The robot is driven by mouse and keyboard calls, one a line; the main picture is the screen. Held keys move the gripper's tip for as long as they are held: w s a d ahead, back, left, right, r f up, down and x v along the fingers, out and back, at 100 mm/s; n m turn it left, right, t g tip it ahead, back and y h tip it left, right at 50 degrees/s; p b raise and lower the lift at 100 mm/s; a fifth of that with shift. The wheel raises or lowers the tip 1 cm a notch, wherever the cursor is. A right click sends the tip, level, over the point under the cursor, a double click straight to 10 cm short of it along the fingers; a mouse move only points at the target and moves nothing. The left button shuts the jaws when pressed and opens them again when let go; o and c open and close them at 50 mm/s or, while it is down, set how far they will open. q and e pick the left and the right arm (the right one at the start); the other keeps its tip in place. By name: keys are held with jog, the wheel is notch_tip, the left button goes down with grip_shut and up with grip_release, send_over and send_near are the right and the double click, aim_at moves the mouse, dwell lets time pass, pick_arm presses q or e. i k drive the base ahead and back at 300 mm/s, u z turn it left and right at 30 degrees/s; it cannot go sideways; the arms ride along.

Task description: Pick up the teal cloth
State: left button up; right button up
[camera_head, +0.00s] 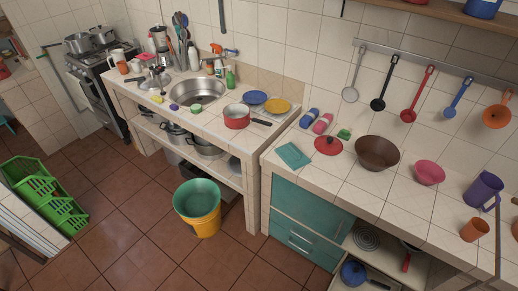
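In the head view, the teal cloth (293,156) lies flat and folded on the near left part of the right-hand tiled counter (349,194), close to its front left corner. Nothing covers it. A red lid (328,145) lies just to its right, apart from it. Neither my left gripper nor my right gripper shows in this view.
Rolled blue and pink cloths (322,123), a green sponge (344,134), a brown bowl (377,153) and a pink bowl (429,172) stand behind and right of the cloth. A yellow bucket (205,222) stands on the floor below. Teal drawers (301,232) sit under the counter.

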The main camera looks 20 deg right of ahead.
aim_at(294, 158)
jog(key=i, duration=1.3)
jog(key=z, duration=0.8)
